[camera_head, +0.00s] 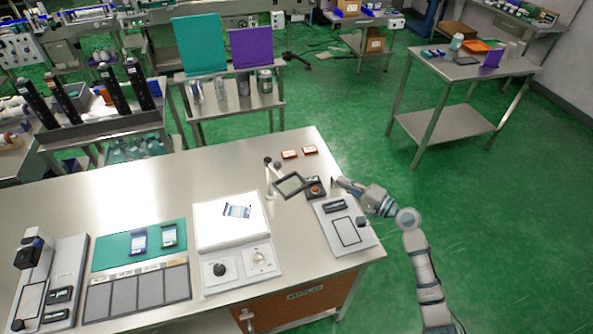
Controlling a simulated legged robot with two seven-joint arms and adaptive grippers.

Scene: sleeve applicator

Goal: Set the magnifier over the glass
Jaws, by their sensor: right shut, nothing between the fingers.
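The magnifier (290,185) is a dark square frame with a clear lens on a jointed arm, standing at the right part of the steel bench. A small glass panel (237,211) with dark, phone-like edges lies tilted on the lit white light box (212,237). The magnifier head is to the right of the light box, not above the panel. My right gripper (338,182) is shut and empty, just right of the magnifier head and a small dark orange-marked block (315,188). Whether it touches either is too small to tell. My left gripper is not in view.
A grey fixture plate (350,243) lies below my right gripper. Two orange-and-white boxes (300,153) lie behind the magnifier. A teal mat (118,250) with two phone-like pieces lies left of the light box. The bench's back middle is clear.

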